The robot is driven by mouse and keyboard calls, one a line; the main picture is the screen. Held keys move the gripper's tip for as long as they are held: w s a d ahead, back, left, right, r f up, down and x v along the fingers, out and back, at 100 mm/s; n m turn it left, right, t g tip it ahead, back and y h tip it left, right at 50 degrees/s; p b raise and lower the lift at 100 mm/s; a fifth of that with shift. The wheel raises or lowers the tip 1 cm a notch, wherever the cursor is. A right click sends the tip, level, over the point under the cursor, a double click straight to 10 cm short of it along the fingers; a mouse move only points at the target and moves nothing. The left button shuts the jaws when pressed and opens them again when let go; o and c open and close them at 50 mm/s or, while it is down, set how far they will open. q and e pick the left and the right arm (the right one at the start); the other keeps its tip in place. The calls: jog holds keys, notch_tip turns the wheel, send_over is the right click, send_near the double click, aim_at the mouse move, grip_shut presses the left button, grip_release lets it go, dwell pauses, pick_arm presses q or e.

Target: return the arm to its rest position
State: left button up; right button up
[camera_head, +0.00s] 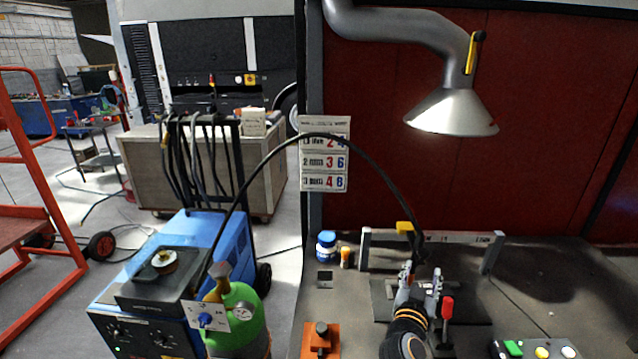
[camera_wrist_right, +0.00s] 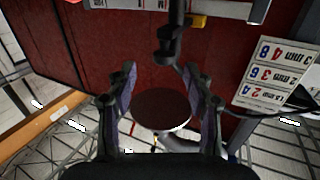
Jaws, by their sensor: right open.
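My right gripper (camera_head: 418,272) is over the workbench at the right, in front of a low metal rail (camera_head: 440,237). Its arm comes up from the bottom of the head view. In the right wrist view the two fingers of the gripper (camera_wrist_right: 162,75) are spread apart. A black torch-like piece (camera_wrist_right: 168,45) shows just beyond and between the fingertips; I cannot tell whether it touches them. Nothing is clamped between the fingers. In the head view a black cable (camera_head: 345,140) arcs down to this spot, beside a yellow holder (camera_head: 405,227). My left gripper is not in view.
A fume hood (camera_head: 452,110) hangs above the bench. A red-handled clamp (camera_head: 447,308) stands close to my right arm. A blue jar (camera_head: 326,245), an orange block (camera_head: 320,340) and a button box (camera_head: 540,349) are on the bench. A blue welder (camera_head: 205,255) and green cylinder (camera_head: 238,318) stand left.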

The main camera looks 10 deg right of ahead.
jog(key=s+d+f+g+y, duration=0.1)
jog(key=s+f+g+y, duration=0.15)
jog(key=s+f, duration=0.4)
jog(key=s+a+f+n+g+y, duration=0.3)
jog(key=s+a+f+n+g, duration=0.15)
jog(key=s, duration=0.35)
jog(key=s+a+f+n+g+y, duration=0.35)
jog(key=s+a+f, duration=0.2)
jog(key=s, duration=0.25)
jog(key=s+d+f+g, duration=0.1)
jog(key=s+d+f, duration=0.1)
jog(key=f, duration=1.3)
jog(key=s+d+f, duration=0.1)
jog(key=s+f, duration=0.1)
jog(key=f, duration=1.2)
jog(key=s+f+g, duration=0.1)
jog(key=s+f, duration=1.3)
jog(key=s, duration=0.3)
jog(key=shift+s+d+f+y, duration=0.15)
jog(key=shift+s+d+y, duration=0.05)
jog(key=shift+d+y, duration=0.25)
